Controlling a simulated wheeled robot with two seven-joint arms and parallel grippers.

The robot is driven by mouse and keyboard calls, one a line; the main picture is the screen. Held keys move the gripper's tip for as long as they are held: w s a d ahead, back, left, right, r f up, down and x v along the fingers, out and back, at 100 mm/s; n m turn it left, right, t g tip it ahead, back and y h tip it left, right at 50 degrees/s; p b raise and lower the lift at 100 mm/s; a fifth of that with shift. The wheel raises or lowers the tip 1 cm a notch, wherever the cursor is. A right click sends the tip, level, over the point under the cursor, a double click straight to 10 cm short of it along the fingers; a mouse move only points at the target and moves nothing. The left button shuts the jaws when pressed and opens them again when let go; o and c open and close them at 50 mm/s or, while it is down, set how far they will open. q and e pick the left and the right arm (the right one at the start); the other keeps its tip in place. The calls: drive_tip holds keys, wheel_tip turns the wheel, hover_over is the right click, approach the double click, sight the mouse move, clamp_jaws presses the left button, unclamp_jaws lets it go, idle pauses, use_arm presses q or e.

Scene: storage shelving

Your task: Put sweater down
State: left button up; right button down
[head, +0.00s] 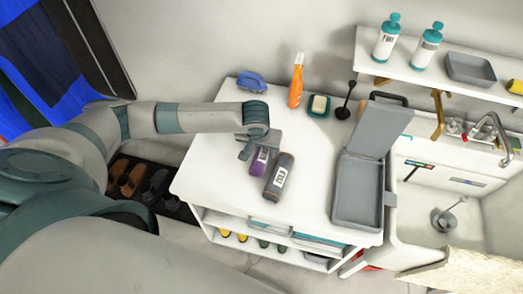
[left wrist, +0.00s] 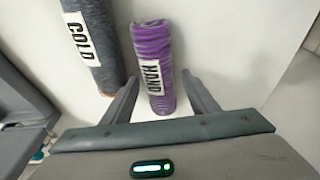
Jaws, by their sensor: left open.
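A purple fabric roll labelled HAND (head: 260,162), which looks like a rolled sweater, lies on the white cabinet top (head: 215,176). It also shows in the left wrist view (left wrist: 151,50). A dark grey fabric roll labelled COLD (head: 279,177) lies beside it, and it shows at upper left in the left wrist view (left wrist: 92,45). My right gripper is not in view.
A grey open-lidded box (head: 359,190) stands right of the rolls. A blue brush (head: 251,81), orange bottle (head: 296,80) and soap dish (head: 319,106) line the back. A sink (head: 440,190) is at right. The cabinet's front left top is clear.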

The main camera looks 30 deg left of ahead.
use_arm(q)
drive_tip(key=b+v, duration=0.1)
drive_tip(key=v, duration=1)
drive_tip(key=shift+r, duration=0.1)
